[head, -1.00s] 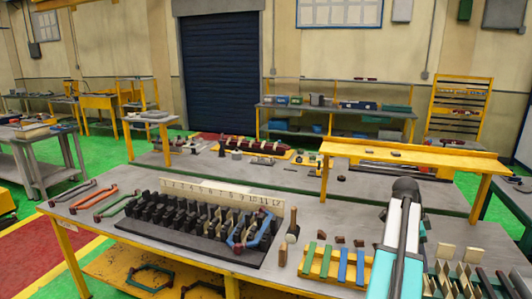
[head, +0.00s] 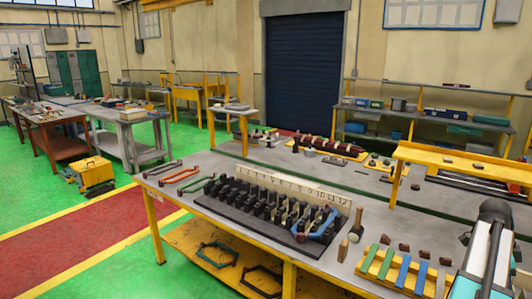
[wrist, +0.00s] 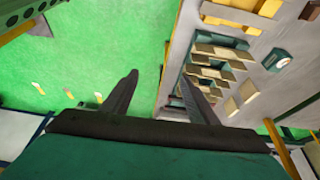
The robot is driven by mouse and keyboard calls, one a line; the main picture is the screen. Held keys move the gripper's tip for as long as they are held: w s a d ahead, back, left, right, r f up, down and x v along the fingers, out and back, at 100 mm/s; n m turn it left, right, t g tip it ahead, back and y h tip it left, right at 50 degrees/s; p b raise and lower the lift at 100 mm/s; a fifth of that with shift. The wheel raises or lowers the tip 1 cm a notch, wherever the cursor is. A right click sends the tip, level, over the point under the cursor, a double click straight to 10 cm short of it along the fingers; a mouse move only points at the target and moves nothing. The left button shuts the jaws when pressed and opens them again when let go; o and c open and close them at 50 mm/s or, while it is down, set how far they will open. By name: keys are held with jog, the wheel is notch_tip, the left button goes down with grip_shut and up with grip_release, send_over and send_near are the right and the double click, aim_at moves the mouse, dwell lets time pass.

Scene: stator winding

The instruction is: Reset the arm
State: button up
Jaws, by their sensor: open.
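My gripper (wrist: 158,92) shows in the wrist view with its two dark fingers spread apart and nothing between them. It hangs over the table edge, with green floor under its left finger and the table with stacked pale wedges (wrist: 215,65) by its right finger. In the head view my arm (head: 487,255) stands at the lower right, folded upright; my gripper is out of that view.
The workbench (head: 255,235) carries a dark slotted stator block (head: 262,222), a numbered board (head: 290,186), coloured coils (head: 182,175) at the left and blue and green strips (head: 403,270).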

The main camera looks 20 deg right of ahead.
jog(key=w+a+f+n+b, duration=0.2)
jog(key=w+a+f, duration=0.3)
jog(key=a+f, duration=0.3)
jog(key=w+a+f+n+g+y+b, duration=0.1)
jog(key=w+a+f+n, duration=0.1)
jog(key=w+a+f, duration=0.6)
jog(key=w+a+f+n+b, duration=0.25)
jog(key=a+f, duration=0.35)
jog(key=f, duration=0.4)
jog(key=a+f+n+g+b, duration=0.15)
jog(key=a+f+n, duration=0.25)
jog(key=a+f, duration=1.15)
jog(key=s+a+f+n+b, duration=0.1)
jog(key=s+a+f+n, duration=0.7)
jog(key=a, duration=0.4)
jog(key=s+a+f+n+y+b, duration=0.1)
jog(key=s+a+f+n+b, duration=0.1)
jog(key=s+a+f+n, duration=0.7)
jog(key=s+a+f, duration=0.1)
jog(key=a+f, duration=0.1)
jog(key=a, duration=0.1)
jog(key=shift+s+a+y+b, duration=0.3)
jog(key=shift+a, duration=0.1)
